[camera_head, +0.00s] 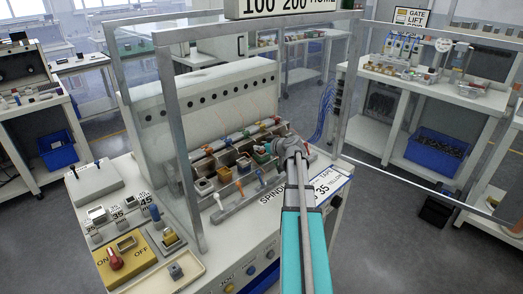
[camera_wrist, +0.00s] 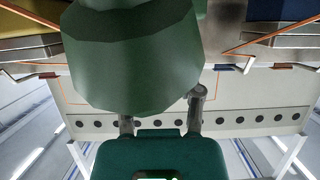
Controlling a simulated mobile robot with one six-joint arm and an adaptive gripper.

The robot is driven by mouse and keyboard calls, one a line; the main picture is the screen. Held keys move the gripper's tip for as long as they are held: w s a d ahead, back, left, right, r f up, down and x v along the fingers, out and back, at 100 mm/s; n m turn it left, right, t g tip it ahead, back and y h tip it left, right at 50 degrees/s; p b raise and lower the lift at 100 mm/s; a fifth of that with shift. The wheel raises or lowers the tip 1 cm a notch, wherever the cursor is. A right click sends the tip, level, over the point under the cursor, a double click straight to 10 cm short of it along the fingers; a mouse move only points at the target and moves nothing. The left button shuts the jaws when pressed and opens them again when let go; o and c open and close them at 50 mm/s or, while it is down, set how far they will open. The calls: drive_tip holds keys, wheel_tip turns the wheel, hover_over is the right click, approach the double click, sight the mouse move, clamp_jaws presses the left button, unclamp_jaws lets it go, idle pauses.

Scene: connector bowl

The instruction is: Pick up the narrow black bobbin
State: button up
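In the head view my gripper (camera_head: 290,148) is over the bench machine, at the right end of its row of small coloured parts. In the wrist view a large dark green faceted shape fills the upper middle. Two grey finger-like parts (camera_wrist: 160,115) stand apart just below it; their tips and any contact are unclear. In the head view a small green part (camera_head: 262,156) sits just left of my gripper. I cannot pick out the narrow black bobbin with certainty; it may be hidden or too small to tell.
The machine's pale panel (camera_head: 205,93) with dark holes stands behind the row. Metal-framed clear guards (camera_head: 172,150) enclose the left side. A yellow ON/OFF plate (camera_head: 127,258) and a shallow tray (camera_head: 178,278) lie at the front left. Thin orange threads cross near the row.

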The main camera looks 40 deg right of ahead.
drive_tip(key=c, duration=0.3)
drive_tip(key=shift+r, duration=0.15)
drive_tip(key=shift+c, duration=0.2)
wheel_tip(320, 180, up, 2)
drive_tip(key=shift+p, duration=1.2)
drive_tip(key=s+d+r+p, duration=0.8)
drive_tip(key=s+r+p, duration=0.2)
drive_tip(key=s, duration=0.1)
drive_tip(key=shift+s+r+p, duration=0.25)
drive_tip(key=shift+r+p, duration=0.05)
drive_tip(key=shift+r, duration=0.05)
